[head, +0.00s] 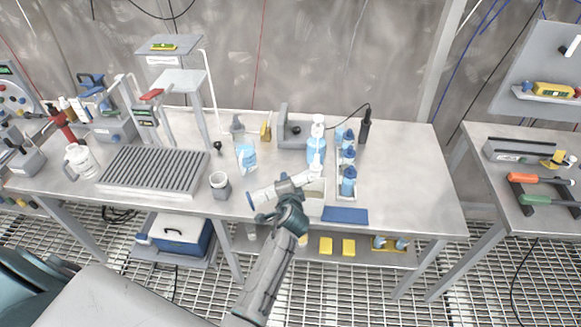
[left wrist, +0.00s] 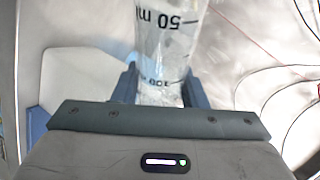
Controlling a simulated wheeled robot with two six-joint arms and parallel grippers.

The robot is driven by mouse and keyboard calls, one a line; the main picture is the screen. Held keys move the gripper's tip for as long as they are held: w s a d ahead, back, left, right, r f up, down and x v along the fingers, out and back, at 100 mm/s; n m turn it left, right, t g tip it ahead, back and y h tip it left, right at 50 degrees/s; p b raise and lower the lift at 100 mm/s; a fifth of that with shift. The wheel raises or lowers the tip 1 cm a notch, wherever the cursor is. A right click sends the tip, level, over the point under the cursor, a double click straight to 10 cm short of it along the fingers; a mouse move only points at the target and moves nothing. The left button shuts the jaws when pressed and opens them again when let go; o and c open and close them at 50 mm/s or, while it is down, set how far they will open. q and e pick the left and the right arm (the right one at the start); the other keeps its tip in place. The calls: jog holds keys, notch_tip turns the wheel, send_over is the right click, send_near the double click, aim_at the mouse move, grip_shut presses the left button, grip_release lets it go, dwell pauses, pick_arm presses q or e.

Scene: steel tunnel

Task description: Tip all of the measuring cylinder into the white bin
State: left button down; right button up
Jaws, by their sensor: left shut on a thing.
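My left gripper (head: 287,197) is shut on the measuring cylinder (head: 277,190), above the bench's front edge. The clear cylinder lies nearly level, its right end slightly higher in the head view. I cannot tell how much is inside. A pale open box (head: 314,196), seemingly the white bin, stands just right of the gripper, partly hidden by it. Its inside is hard to see. My right gripper is not in view.
A blue-filled bottle (head: 317,150) and a rack of blue-capped bottles (head: 348,180) stand close behind and right. A blue pad (head: 345,215) lies at the front edge. A small grey cup (head: 219,184) and a ridged grey block (head: 153,170) stand left. The bench's right end is clear.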

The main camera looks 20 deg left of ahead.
aim_at(293, 177)
pick_arm(q)
jog(key=n+t+b, duration=0.1)
jog(key=n+b, duration=0.1)
jog(key=b, duration=0.2)
jog(key=shift+f+t+h, duration=0.1)
jog(key=shift+t+h, duration=0.2)
jog(key=shift+h, duration=0.1)
jog(key=shift+n, duration=0.3)
jog(key=shift+r, duration=0.2)
jog(key=shift+w+d+r+n+t+b, duration=0.15)
jog(key=shift+r+n+t+b, duration=0.25)
jog(key=shift+b, duration=0.5)
jog(key=r+n+b, duration=0.1)
jog(key=r+n+t+b, duration=0.1)
jog(key=b, duration=0.1)
jog(key=w+d+r+n+t+b, duration=0.1)
jog(key=b, duration=0.1)
jog(key=shift+r+h, duration=0.3)
jog(key=shift+w+d+r+n+b, duration=0.1)
jog(key=shift+r+n+b, duration=0.25)
jog(key=shift+n+b, duration=0.05)
jog(key=shift+r, duration=0.1)
